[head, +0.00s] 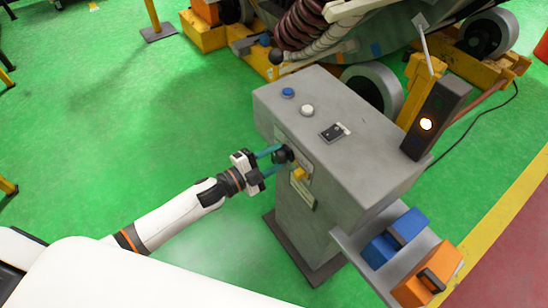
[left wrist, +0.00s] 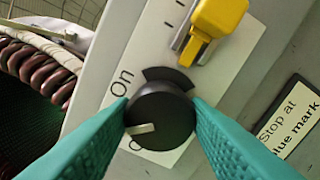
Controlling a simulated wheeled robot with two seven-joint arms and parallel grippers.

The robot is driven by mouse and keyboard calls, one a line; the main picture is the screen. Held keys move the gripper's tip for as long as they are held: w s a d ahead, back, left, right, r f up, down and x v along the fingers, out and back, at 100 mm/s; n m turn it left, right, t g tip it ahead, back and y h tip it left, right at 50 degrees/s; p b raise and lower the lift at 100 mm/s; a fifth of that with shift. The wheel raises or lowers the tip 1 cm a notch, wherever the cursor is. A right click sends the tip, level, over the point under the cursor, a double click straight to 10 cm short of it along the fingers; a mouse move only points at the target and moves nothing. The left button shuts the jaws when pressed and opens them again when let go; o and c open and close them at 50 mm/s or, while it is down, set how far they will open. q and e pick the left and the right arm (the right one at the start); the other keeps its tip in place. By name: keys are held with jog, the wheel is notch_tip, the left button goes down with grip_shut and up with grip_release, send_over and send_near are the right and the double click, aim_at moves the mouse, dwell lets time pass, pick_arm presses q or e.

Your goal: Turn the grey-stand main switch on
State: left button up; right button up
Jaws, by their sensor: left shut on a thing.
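The grey stand (head: 345,140) stands right of centre in the head view. Its black round main switch knob (left wrist: 165,122) is on the side panel; the head view shows it (head: 283,155) partly hidden by my fingers. My left gripper (head: 277,160) reaches in from the left, its teal fingers shut on the knob's two sides, as the left wrist view also shows (left wrist: 160,108). The knob's white pointer (left wrist: 140,128) points left in that view, towards a label starting with "O", mostly hidden by a finger. The "On" label (left wrist: 122,82) is above it. My right gripper is out of view.
A yellow switch (left wrist: 212,25) sits beside the knob. Blue (head: 288,92) and white (head: 307,110) buttons are on the stand's top. A lit lamp box (head: 437,118) stands behind right. Blue (head: 396,236) and orange (head: 430,275) blocks are on a side shelf.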

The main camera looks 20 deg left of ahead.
pick_arm(q)
jog(key=m+b, duration=0.1)
jog(key=m, duration=0.3)
jog(key=shift+f, duration=0.2)
jog(key=shift+m+b, duration=0.65)
jog(key=shift+m, duration=1.55)
jog(key=o, duration=1)
jog(key=shift+r, duration=0.1)
jog(key=shift+c, duration=0.2)
jog(key=b+v, duration=0.1)
jog(key=v, duration=1.1)
